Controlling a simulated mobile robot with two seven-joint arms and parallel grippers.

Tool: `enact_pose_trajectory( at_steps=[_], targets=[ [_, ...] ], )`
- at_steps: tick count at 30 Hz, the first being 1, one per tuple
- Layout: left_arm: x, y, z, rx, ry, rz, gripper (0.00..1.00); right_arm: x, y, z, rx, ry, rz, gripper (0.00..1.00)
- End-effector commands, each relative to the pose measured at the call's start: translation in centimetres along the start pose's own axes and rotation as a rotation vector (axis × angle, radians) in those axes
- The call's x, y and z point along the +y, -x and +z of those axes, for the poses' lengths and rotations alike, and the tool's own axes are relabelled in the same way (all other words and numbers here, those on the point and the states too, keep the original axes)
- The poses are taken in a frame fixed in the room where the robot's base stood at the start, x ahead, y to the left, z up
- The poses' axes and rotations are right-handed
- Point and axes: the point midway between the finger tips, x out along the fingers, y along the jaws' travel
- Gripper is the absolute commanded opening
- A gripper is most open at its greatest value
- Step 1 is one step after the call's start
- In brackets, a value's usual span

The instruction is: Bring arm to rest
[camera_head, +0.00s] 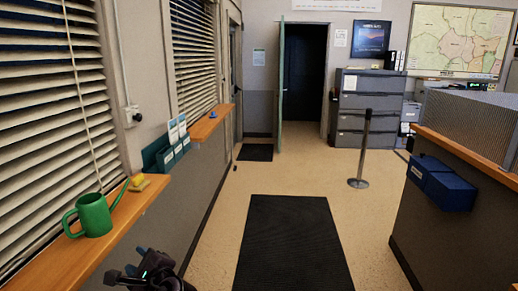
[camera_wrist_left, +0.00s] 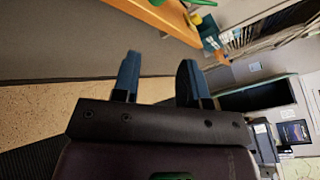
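My left gripper (camera_head: 132,272) is at the bottom left of the head view, beside and below the front of the wooden sill. In the left wrist view its two fingers (camera_wrist_left: 158,80) stand apart with nothing between them, so it is open and empty. The grey wall below the sill and the tan floor show beyond the fingers. My right gripper is in neither view.
A green watering can (camera_head: 95,214) and a small yellow object (camera_head: 139,183) stand on the wooden sill (camera_head: 72,262). A dark mat (camera_head: 292,245) lies on open floor. A barrier post (camera_head: 363,150) and a counter with a blue box (camera_head: 440,184) stand right.

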Motion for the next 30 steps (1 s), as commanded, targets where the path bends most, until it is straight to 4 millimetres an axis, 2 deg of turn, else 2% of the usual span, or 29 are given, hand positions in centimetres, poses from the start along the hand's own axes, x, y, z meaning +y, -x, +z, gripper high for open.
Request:
enact_pose_trajectory(
  at_steps=[3, 7, 10, 14, 20, 24, 27, 30],
  targets=[
    [-1.3, 0.3, -1.3, 0.127, 0.302, -0.056, 0.4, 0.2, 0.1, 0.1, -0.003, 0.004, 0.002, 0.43],
    [-1.3, 0.8, -2.9, 0.29, 0.639, -0.074, 0.4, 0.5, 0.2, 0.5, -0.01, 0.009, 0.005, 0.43],
    [-0.6, 1.6, -4.1, 0.424, 0.9, -0.054, 0.4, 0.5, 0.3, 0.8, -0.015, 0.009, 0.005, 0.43],
    [1.4, 3.0, -5.5, 0.601, 1.233, 0.023, 0.4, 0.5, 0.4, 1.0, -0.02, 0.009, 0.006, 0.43],
    [6.6, 5.9, -6.6, 0.817, 1.684, 0.247, 0.4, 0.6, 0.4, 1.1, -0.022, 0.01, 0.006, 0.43],
    [12.2, 8.5, -6.6, 0.896, 1.912, 0.453, 0.4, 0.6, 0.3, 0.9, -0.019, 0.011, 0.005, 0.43],
    [16.5, 10.3, -6.3, 0.901, 1.968, 0.571, 0.4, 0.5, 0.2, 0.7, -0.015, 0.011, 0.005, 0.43],
    [21.0, 12.1, -6.0, 0.869, 1.951, 0.661, 0.4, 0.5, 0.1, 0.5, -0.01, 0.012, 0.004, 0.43]
  ],
)
